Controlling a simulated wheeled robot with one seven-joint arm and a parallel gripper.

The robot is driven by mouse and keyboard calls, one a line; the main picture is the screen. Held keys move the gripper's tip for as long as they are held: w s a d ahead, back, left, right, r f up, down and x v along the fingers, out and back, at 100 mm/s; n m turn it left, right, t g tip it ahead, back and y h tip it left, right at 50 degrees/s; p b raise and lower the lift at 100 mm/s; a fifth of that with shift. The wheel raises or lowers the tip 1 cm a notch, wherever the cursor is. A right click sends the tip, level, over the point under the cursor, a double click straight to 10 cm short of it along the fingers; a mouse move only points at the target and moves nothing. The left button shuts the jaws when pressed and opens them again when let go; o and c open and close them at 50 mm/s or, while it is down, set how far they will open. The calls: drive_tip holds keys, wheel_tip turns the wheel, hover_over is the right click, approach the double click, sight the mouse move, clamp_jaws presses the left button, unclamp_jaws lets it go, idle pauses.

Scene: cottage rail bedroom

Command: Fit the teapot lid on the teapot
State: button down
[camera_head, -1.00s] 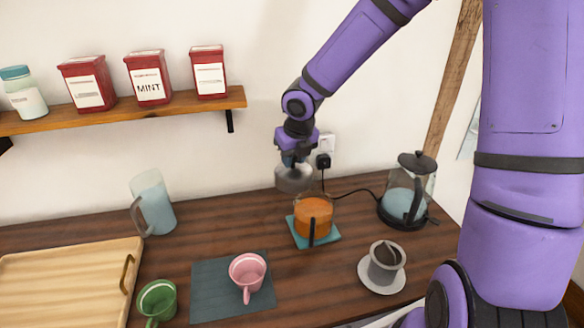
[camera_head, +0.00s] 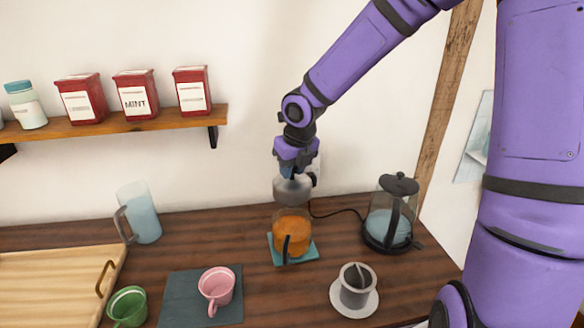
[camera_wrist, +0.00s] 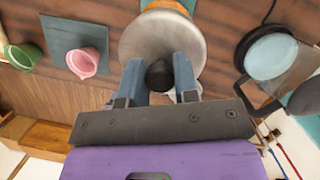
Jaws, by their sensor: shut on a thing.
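The teapot (camera_head: 291,236) holds orange liquid and has a dark handle facing the front. It stands on a teal mat (camera_head: 312,251). My gripper (camera_head: 293,174) is shut on the black knob of the round grey teapot lid (camera_head: 292,190). In the wrist view, the fingers grip the knob (camera_wrist: 159,76), with the lid (camera_wrist: 135,38) spread beyond them. In the head view, the lid appears roughly level, directly above the teapot's top. In the wrist view, the lid hides most of the teapot.
A glass kettle (camera_head: 390,222) with a cord stands right of the teapot. A grey cup on a saucer (camera_head: 364,306) is front right. A pink cup (camera_head: 217,287), green cup (camera_head: 128,306), wooden tray (camera_head: 50,285) and pale blue pitcher (camera_head: 143,220) are left. Red tins (camera_head: 137,97) stand on a shelf.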

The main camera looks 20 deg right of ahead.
sight(293, 180)
drive_tip(key=shift+f, duration=2.6)
drive_tip(key=shift+f, duration=0.15)
drive_tip(key=shift+f, duration=1.25)
drive_tip(key=shift+f, duration=0.3)
drive_tip(key=c, duration=0.8)
unclamp_jaws()
drive_tip(key=shift+v, duration=5.4)
drive_tip(key=shift+w, duration=0.1)
